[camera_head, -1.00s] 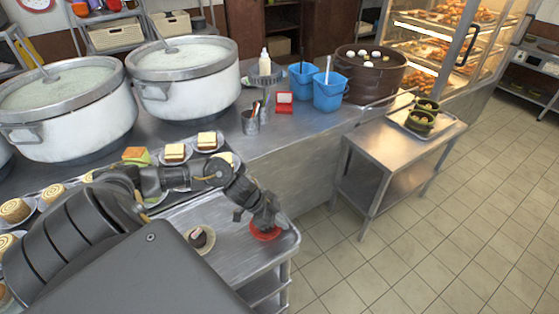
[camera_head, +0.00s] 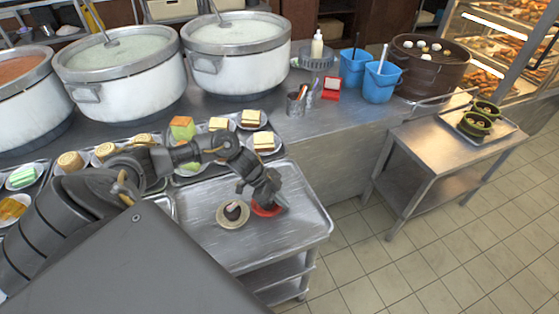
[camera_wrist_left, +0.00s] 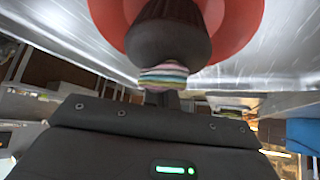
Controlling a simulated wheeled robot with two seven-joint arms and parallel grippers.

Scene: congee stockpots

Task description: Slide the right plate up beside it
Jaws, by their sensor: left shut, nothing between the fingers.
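A red plate (camera_head: 262,212) lies on the metal cart top, partly hidden under my left gripper (camera_head: 270,199). Just left of it is a pale plate (camera_head: 221,220) with a dark cupcake (camera_head: 233,210) on it; the rims are very close, and I cannot tell whether they touch. In the left wrist view, the red plate (camera_wrist_left: 247,22) fills the top, with a dark cupcake (camera_wrist_left: 165,38) and its striped topping (camera_wrist_left: 163,76) in front of it. My left gripper is shut and empty, its fingers down at the red plate. My right gripper is out of view.
The cart top (camera_head: 215,255) is clear in front of the plates. Trays of cakes (camera_head: 262,143) lie behind it on the counter, below large stockpots (camera_head: 120,75). A side table (camera_head: 440,147) stands to the right across a floor gap.

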